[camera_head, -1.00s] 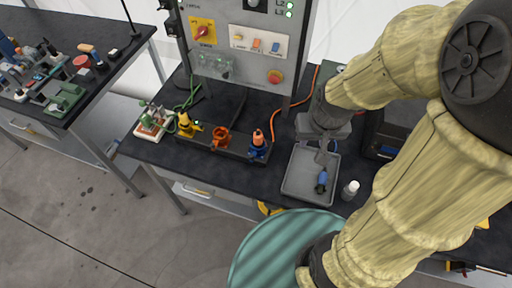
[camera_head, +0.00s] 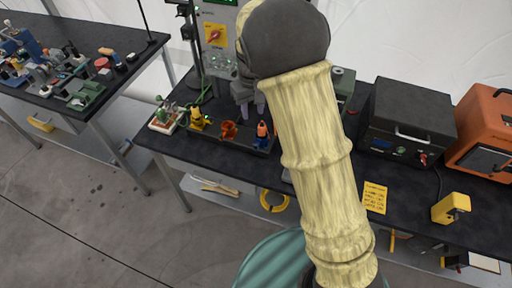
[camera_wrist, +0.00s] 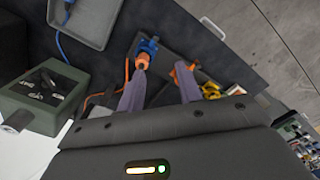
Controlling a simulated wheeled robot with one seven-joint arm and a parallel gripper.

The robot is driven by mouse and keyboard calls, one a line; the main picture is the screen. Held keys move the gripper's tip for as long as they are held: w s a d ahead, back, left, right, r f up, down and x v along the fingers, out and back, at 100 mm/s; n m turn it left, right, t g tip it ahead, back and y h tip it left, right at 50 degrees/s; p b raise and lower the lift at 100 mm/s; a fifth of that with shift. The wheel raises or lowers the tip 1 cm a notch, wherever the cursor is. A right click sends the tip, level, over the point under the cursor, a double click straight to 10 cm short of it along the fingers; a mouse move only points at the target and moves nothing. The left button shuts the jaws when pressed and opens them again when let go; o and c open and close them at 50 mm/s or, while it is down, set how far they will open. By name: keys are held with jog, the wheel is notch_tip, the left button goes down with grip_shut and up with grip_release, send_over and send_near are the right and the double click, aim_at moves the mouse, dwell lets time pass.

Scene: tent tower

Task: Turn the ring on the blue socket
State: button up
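The blue socket (camera_head: 262,144) stands at the right end of a dark strip on the bench, with an orange plug (camera_head: 262,129) upright in it. In the wrist view the blue socket (camera_wrist: 148,46) lies just beyond my left finger, with the orange plug (camera_wrist: 142,63) pointing towards the gripper. I cannot make out the ring apart from the blue body. My gripper (camera_wrist: 161,88) is open and empty; in the head view it hangs (camera_head: 253,112) above and behind the strip. The orange socket (camera_head: 228,130) is left of the blue one, partly behind my right finger in the wrist view.
A yellow socket (camera_head: 199,120) stands left on the strip. A grey tray (camera_wrist: 84,24) with a blue cable lies near the blue socket. A green box (camera_wrist: 48,97) is at the wrist view's left. A black case (camera_head: 408,122) stands right on the bench.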

jog(key=p, duration=0.4)
send_near(256, 145)
notch_tip(256, 145, down, 9)
jog(key=shift+w+f, duration=0.1)
dwell(0.4)
